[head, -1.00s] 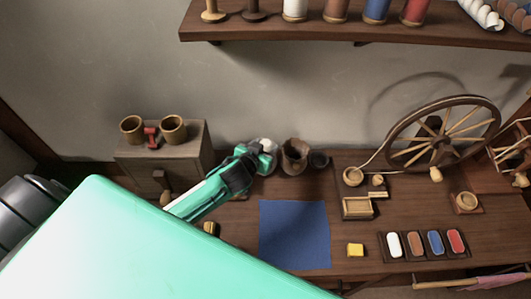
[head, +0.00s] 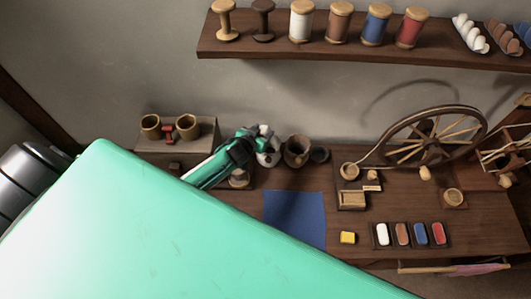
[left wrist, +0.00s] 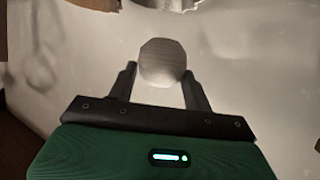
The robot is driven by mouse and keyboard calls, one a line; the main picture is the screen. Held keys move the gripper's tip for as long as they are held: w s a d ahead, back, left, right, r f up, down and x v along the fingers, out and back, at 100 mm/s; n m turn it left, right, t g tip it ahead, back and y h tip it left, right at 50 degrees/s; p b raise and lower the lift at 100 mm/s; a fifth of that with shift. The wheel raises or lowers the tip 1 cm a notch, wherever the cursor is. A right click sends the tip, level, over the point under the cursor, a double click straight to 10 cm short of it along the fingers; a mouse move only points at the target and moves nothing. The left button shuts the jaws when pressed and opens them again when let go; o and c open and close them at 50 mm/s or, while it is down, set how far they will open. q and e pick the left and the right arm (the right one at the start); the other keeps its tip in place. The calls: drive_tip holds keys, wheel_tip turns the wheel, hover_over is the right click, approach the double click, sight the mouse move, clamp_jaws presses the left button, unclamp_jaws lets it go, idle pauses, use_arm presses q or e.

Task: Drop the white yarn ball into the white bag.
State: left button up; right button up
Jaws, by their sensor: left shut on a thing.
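The white yarn ball (left wrist: 162,62) sits between the two fingers of my left gripper (left wrist: 160,88) in the left wrist view. The gripper is shut on it. In the head view my left gripper (head: 262,143) is over the back of the table, left of a brown bag-like vessel. A pale shape (head: 270,159) shows just below and behind the fingers; it looks like the white bag, partly hidden by the gripper. I cannot tell whether the ball is directly above its mouth. My right gripper is not in view.
A spinning wheel (head: 433,137) stands at the right. A blue mat (head: 294,218) lies in front. A shelf of spools (head: 360,50) hangs above.

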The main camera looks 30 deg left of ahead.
use_arm(q)
wheel_tip(320, 180, down, 6)
drive_tip(key=b, duration=0.5)
drive_tip(key=shift+r, duration=0.15)
drive_tip(key=o, duration=1.1)
drive_tip(key=shift+c, duration=0.2)
drive_tip(key=b+v, duration=0.2)
drive_tip(key=v, duration=1.2)
